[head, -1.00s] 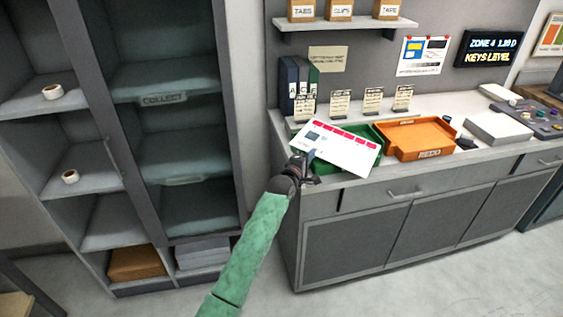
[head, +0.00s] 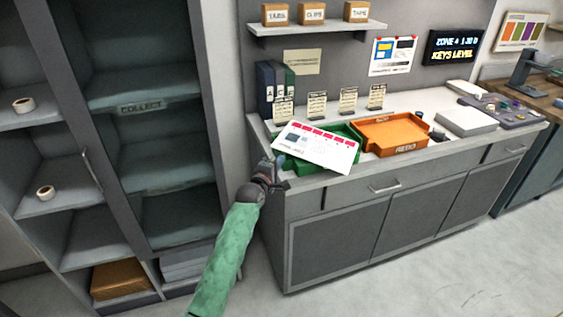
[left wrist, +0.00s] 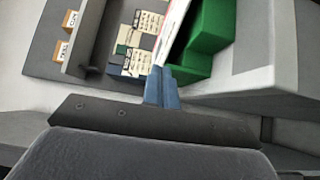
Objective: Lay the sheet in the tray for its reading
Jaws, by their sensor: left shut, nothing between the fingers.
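The white sheet (head: 317,149), with a row of red blocks along its far edge, lies askew over the green tray (head: 302,168). It covers much of the tray, and its right end reaches past the tray's front. Whether it touches the tray floor is hidden. My left gripper (head: 275,168) is shut and empty by the sheet's near left side, at the counter's front left corner. In the left wrist view its blue fingertips (left wrist: 162,86) are together, close to the sheet's edge (left wrist: 174,28) and the green tray (left wrist: 208,38). My right gripper is not in view.
An orange tray (head: 398,128) marked REDO stands right of the green one. Several small label cards (head: 317,104) and binders (head: 268,86) stand behind. A white paper stack (head: 466,122) is farther right. A tall shelf cabinet (head: 150,150) stands left of my arm.

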